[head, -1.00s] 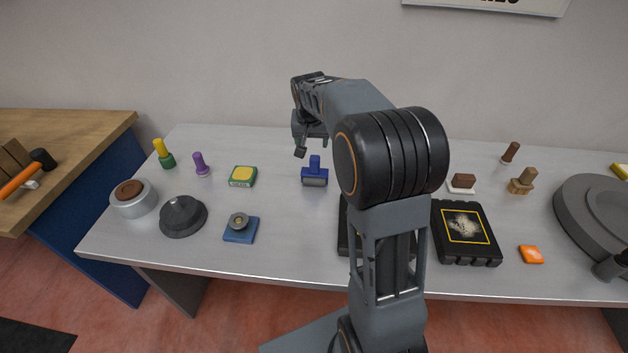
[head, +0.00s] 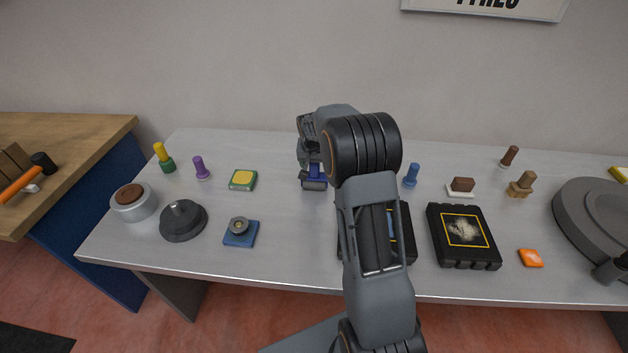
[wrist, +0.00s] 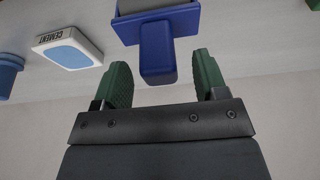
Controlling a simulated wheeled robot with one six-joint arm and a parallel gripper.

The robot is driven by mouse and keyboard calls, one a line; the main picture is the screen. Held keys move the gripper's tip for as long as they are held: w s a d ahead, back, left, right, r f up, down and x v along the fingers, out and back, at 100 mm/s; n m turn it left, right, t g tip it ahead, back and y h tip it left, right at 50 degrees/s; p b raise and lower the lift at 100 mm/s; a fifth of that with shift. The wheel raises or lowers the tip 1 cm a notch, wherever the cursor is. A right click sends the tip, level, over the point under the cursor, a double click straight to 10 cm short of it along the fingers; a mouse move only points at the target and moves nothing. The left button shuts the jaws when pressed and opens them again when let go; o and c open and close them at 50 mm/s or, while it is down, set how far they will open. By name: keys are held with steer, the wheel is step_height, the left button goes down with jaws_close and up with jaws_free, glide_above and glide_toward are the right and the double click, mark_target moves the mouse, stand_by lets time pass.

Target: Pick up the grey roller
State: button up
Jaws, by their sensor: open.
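The grey roller (head: 314,184) has a blue frame and handle and stands on the bench near its back middle. In the wrist view its blue handle (wrist: 157,50) points toward my gripper, with part of the grey roller at the top edge. My gripper (wrist: 161,65) is open, with one green finger pad to each side of the handle's end. The picture does not show contact. In the head view my arm hides most of the gripper (head: 309,168), which is low at the roller's handle.
A white box with a blue top marked CEMENT (wrist: 68,48) lies beside the roller. A blue peg (head: 411,176) stands to the right. A yellow-and-green box (head: 243,180) lies to the left. A black tray (head: 465,237) lies right of my arm.

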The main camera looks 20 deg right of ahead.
mark_target(315, 175)
steer(key=shift+x, duration=1.85)
steer(key=shift+d, duration=0.1)
jaws_close()
